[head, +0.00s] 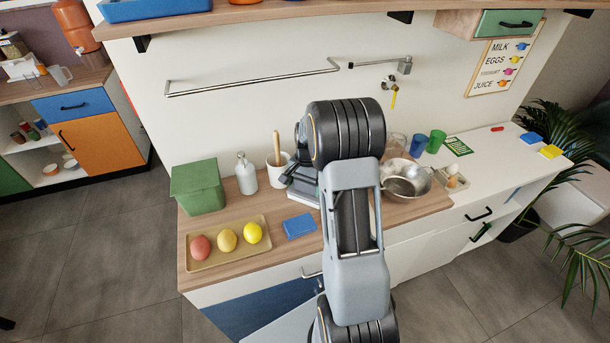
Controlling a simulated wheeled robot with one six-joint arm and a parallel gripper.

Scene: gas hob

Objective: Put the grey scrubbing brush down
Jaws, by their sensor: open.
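My gripper (292,181) shows only partly, low over the wooden counter (345,218), just right of a white crock (276,172) with a wooden handle standing in it. My own arm covers much of the gripper and the counter behind it. The jaws are open. I cannot make out the grey scrubbing brush for certain. A flat grey shape (304,198) shows beneath the gripper, but it is too small and covered to name.
A green box (198,187), a white soap bottle (245,174), a blue sponge (299,226) and a tray (205,262) with three fruits are to the left. A metal pan (405,180), cups (437,140) and an egg cup (452,178) are to the right. A wall rail (250,80) runs above.

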